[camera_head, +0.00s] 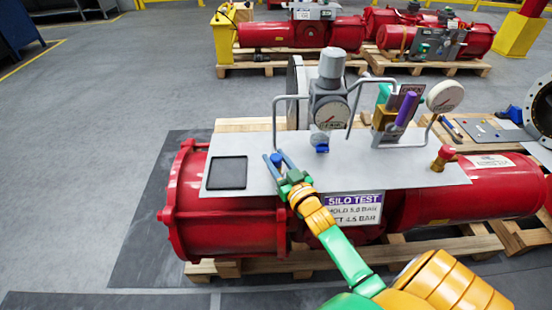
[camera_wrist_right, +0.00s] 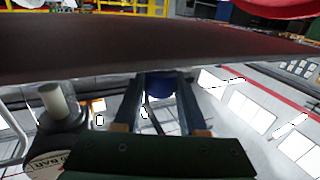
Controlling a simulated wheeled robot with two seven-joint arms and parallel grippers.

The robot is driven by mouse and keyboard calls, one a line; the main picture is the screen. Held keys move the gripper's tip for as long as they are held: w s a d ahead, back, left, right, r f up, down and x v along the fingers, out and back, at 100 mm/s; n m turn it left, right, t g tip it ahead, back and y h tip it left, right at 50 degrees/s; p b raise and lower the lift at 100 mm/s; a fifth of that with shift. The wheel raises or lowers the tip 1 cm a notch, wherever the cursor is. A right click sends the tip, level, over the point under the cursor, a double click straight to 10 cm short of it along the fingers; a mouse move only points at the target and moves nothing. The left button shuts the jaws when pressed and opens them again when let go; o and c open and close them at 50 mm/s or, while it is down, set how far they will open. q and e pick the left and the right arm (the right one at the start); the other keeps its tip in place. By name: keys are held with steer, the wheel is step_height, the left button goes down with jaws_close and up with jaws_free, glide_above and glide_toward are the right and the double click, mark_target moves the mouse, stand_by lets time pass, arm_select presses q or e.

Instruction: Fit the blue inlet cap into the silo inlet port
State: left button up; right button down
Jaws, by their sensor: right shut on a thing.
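My right gripper (camera_head: 279,160) reaches over the grey plate of the red actuator and is shut on the blue inlet cap (camera_head: 276,158). In the right wrist view the dark blue cap (camera_wrist_right: 160,84) sits between the two finger ends of the gripper (camera_wrist_right: 161,95). Another blue part (camera_head: 320,141) is at the foot of the grey gauge unit, to the right of the gripper. I cannot clearly make out the silo inlet port. The "SILO TEST" sign (camera_head: 353,208) is on the front of the actuator. My left gripper is not in view.
A black square pad (camera_head: 227,173) lies on the grey plate (camera_head: 430,172) left of the gripper. Bent metal rails (camera_head: 275,120), a gauge unit (camera_head: 331,108), a purple handle (camera_head: 406,108), a white gauge (camera_head: 445,96) and a red-and-brass fitting (camera_head: 443,157) stand up at the right.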

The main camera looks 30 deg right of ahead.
mark_target(279, 165)
steer(key=shift+f, duration=0.25)
steer(key=shift+c, duration=1.9)
jaws_free()
steer(key=s, duration=0.4)
steer(key=s+a, duration=0.1)
steer(key=s, duration=0.2)
steer(key=shift+s, duration=0.1)
